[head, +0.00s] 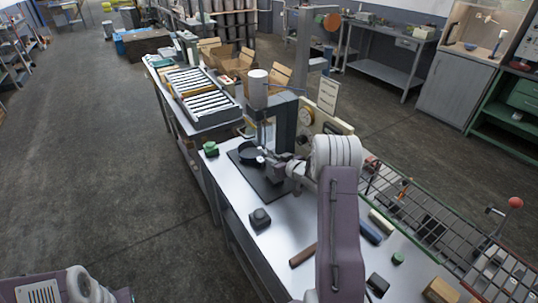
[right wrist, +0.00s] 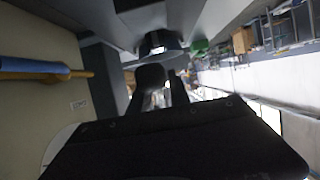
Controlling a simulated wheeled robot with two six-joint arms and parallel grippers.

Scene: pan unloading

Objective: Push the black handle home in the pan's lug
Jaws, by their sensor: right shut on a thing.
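The dark round pan (head: 249,154) sits on a black mat (head: 274,190) on the bench, under a press-like stand. My right gripper (head: 265,160) reaches in from the right and is shut at the pan's near right side. The black handle is between its fingers but is mostly hidden by them, so I cannot tell how far it sits in the lug. My left gripper is not in view.
The stand's white-topped cylinder (head: 258,88) rises just behind the pan. A green knob (head: 210,149) and a black block (head: 260,218) stand on the bench (head: 236,197). A brown-handled tool (head: 303,254) lies nearer. A wire basket (head: 430,205) is at the right.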

